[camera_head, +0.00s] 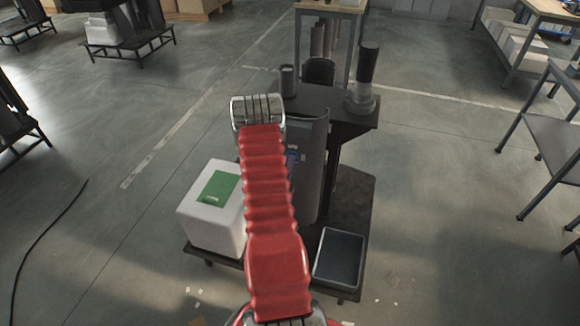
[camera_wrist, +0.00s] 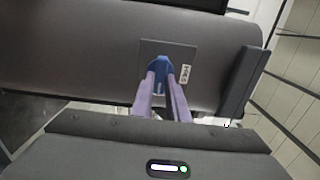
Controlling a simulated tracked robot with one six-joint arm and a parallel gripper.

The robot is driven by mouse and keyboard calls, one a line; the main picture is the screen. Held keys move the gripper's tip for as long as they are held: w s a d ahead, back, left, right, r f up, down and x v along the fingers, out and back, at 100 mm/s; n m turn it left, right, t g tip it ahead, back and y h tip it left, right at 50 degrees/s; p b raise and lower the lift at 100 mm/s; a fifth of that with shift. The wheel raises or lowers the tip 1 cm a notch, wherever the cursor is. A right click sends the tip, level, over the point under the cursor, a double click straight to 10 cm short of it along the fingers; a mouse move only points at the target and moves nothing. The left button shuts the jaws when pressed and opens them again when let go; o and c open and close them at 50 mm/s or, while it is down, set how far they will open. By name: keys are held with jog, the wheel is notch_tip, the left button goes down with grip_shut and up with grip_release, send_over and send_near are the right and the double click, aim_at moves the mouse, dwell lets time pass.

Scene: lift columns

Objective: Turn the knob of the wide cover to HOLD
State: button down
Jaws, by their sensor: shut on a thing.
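The wide cover (camera_wrist: 75,55) is a dark grey curved panel that spans the wrist view; it also shows upright in the camera_head view (camera_head: 313,170), partly behind my red arm. A square dark plate (camera_wrist: 150,48) on it carries a blue knob (camera_wrist: 160,66). A small white label (camera_wrist: 187,73) sits to the right of the knob; its lettering is too small to read. My gripper (camera_wrist: 162,82) has its two pale purple fingers shut on the blue knob. In the camera_head view the fingers are hidden, and only a bit of blue (camera_head: 293,157) shows beside my arm.
A white box with a green label (camera_head: 212,205) and a dark tray (camera_head: 340,258) stand on the low base around the column. A dark shelf (camera_head: 335,112) on top bears cylinders (camera_head: 363,85). A grey table (camera_head: 550,135) stands at right; open floor lies left.

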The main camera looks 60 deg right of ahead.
jog(key=shift+s+f, duration=0.2)
jog(key=shift+s, duration=0.1)
jog(key=c, duration=2)
grip_release()
jog(key=shift+o, duration=1.4)
jog(key=shift+w, duration=0.15)
jog(key=shift+r, duration=0.1)
jog(key=s+a, duration=0.2)
jog(key=a, duration=1.1)
jog(key=shift+a, duration=0.35)
